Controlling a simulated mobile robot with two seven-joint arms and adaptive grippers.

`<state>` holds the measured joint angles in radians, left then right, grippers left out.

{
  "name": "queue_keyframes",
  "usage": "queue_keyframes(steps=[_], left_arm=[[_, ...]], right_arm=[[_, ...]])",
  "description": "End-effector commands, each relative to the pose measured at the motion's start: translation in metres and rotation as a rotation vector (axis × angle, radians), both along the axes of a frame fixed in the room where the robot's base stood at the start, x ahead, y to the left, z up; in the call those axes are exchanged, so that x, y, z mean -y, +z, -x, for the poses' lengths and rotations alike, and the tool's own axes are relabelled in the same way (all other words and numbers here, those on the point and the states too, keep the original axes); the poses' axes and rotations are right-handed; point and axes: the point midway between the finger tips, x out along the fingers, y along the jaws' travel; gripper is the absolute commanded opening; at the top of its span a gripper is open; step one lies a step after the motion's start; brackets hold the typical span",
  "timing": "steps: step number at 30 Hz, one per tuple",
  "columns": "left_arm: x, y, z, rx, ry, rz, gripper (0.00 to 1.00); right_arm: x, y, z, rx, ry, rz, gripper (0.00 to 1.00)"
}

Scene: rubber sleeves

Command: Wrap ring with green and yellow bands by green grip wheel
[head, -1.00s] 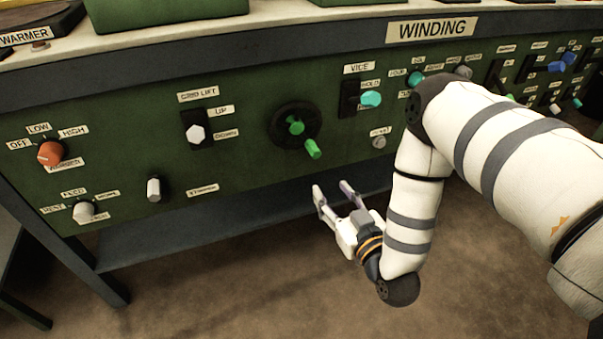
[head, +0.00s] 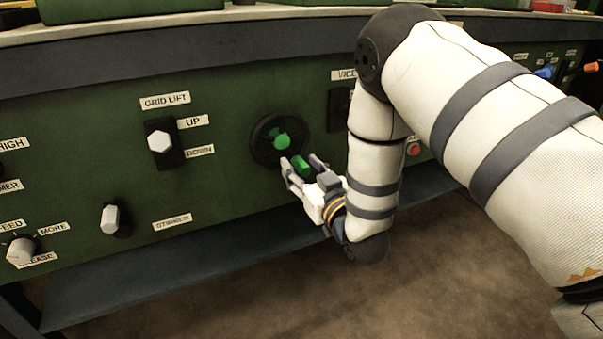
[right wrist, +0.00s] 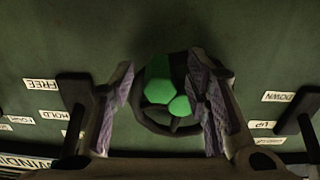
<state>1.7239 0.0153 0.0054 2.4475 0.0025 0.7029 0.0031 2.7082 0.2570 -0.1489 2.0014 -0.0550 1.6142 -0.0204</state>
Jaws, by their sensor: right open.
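The green grip wheel (head: 262,148) is a black disc with a green hub and a protruding green handle (head: 303,166), set in the dark green panel. My right gripper (head: 300,164) is open, its two fingers on either side of the green handle; I cannot tell whether they touch it. In the right wrist view the handle (right wrist: 158,80) lies between the purple-padded fingers (right wrist: 160,95), with the wheel behind. The hub (right wrist: 180,106) sits close to one finger there. No ring with green and yellow bands is in view. My left gripper is not in view.
A white GRID LIFT knob (head: 160,142) is left of the wheel, with another pale knob (head: 110,218) below it. A red button (head: 413,149) shows right of my arm. A dark ledge (head: 200,262) runs below the panel, above open floor. My arm hides much of the panel's right.

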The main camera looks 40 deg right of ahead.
Motion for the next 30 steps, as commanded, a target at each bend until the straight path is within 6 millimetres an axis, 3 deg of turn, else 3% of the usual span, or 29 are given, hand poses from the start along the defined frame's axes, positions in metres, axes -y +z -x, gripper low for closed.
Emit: queue_keyframes(steps=[6, 12, 23, 30], left_arm=[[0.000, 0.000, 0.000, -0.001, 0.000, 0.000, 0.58], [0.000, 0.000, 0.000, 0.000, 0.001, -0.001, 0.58], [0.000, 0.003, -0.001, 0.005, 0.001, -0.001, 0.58], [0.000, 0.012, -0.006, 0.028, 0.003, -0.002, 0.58]], right_arm=[[0.000, 0.000, -0.001, 0.000, 0.001, 0.000, 0.43], [0.000, 0.000, 0.000, 0.000, 0.001, 0.000, 0.00], [-0.002, 0.000, 0.000, 0.006, 0.001, -0.024, 0.00], [-0.008, -0.001, -0.002, 0.037, 0.000, -0.151, 0.00]])
